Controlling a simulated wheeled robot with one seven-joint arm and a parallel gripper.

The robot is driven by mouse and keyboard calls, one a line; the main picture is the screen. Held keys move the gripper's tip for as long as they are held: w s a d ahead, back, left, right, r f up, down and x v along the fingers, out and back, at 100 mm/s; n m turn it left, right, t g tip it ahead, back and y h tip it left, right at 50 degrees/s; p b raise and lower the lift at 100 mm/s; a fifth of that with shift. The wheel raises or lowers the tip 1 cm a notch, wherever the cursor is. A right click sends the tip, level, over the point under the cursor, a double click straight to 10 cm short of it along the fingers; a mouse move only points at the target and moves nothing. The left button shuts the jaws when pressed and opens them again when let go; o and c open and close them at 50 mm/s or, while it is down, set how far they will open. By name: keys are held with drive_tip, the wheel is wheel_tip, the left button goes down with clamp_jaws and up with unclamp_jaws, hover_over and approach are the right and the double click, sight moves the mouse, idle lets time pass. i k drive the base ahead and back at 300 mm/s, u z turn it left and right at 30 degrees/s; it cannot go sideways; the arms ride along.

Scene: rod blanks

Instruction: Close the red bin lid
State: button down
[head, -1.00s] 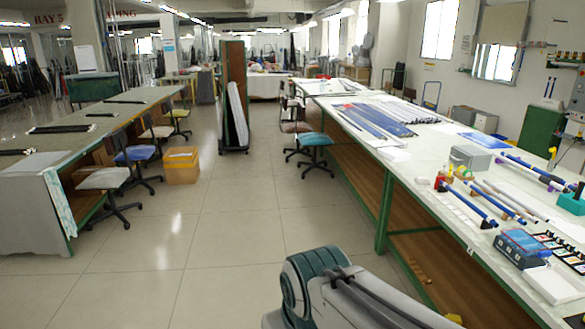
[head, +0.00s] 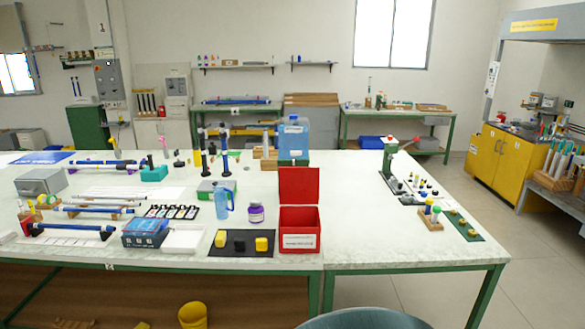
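The red bin (head: 300,226) stands near the front edge of the long white table in the head view, close to a seam between two table sections. Its red lid (head: 299,185) is up, standing roughly upright at the back of the bin. The bin's open top and red inside show. A white label with text is on its front. My gripper is not in view.
A black mat (head: 240,251) with yellow and black blocks lies left of the bin. A purple jar (head: 256,213) and blue bottle (head: 222,200) stand nearby. A blue container (head: 293,139) stands behind the lid.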

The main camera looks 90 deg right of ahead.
sight(297, 185)
drive_tip(key=z, duration=2.7)
drive_tip(key=i, duration=1.75)
drive_tip(key=z, duration=0.45)
